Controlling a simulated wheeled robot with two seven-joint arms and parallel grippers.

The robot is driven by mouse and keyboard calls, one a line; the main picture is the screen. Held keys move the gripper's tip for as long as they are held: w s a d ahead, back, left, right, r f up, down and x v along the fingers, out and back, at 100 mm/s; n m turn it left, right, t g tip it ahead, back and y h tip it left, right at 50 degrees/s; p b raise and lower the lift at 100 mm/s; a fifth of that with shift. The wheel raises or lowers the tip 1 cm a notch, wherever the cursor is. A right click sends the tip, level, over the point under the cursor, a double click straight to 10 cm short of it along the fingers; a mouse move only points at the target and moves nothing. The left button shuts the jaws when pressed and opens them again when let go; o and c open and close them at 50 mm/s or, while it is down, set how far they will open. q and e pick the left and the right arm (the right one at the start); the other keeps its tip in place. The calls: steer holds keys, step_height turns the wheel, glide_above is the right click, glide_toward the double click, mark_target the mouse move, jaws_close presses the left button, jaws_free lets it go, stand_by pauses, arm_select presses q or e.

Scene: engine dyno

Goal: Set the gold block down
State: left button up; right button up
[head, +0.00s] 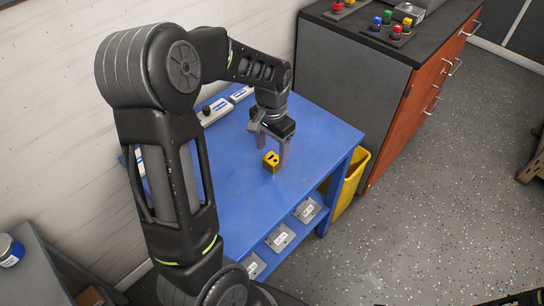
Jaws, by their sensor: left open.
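The gold block (271,162) is a small yellow-gold piece with dark openings. It rests on the blue table (225,194), near the table's right side. My left gripper (272,147) points down just above and behind the block. Its jaws are open, with one finger on each side, and the near finger overlaps the block's right edge in the picture. I cannot tell whether a finger touches it.
White labelled boxes (215,112) stand along the table's back edge by the wall. Grey labelled plates (280,238) lie on the lower shelf. A yellow bin (350,183) stands right of the table, beside an orange-fronted cabinet (425,88). The table's front half is clear.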

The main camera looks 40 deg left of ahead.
mark_target(272, 159)
arm_select(q)
step_height(272, 159, up, 8)
steer(key=shift+f, duration=0.15)
stand_by(0.6)
